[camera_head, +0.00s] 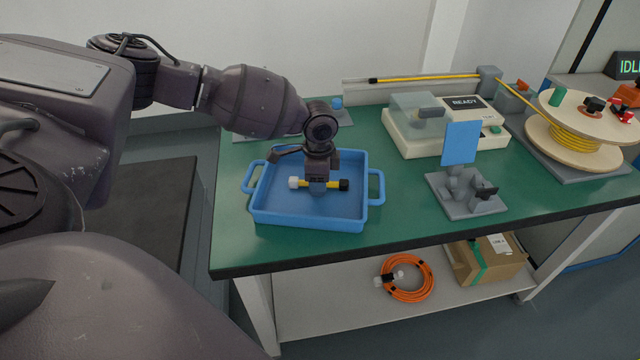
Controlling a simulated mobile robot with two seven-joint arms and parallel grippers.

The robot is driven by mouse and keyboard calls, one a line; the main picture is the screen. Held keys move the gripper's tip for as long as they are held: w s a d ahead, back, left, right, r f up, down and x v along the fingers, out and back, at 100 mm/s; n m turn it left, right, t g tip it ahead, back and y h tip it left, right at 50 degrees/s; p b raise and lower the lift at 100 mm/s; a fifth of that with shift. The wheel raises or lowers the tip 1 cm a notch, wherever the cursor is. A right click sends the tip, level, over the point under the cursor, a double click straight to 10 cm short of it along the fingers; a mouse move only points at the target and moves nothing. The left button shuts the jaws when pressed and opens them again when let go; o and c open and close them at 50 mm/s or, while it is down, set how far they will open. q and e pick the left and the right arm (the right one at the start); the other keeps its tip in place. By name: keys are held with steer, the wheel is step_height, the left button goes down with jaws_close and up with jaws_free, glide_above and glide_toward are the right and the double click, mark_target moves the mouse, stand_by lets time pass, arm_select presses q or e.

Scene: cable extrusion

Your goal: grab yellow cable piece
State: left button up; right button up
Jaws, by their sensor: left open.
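A short yellow cable piece (331,184) with a white end on the left and a black end on the right is in the blue tray (374,187), on the green table. My left gripper (318,188) points down into the tray, right over the middle of the cable piece. The gripper is open and hides the middle of the piece. I cannot tell whether the fingers touch it. My right gripper is not in view.
A white machine marked READY (446,128) stands behind right of the tray. A grey fixture with a blue plate (461,143) is to the right. A yellow cable spool (578,140) stands far right. An orange cable coil (405,279) lies on the lower shelf.

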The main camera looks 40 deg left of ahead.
arm_select(q)
steer(key=shift+r, duration=0.1)
steer(key=shift+c, duration=0.2)
jaws_close()
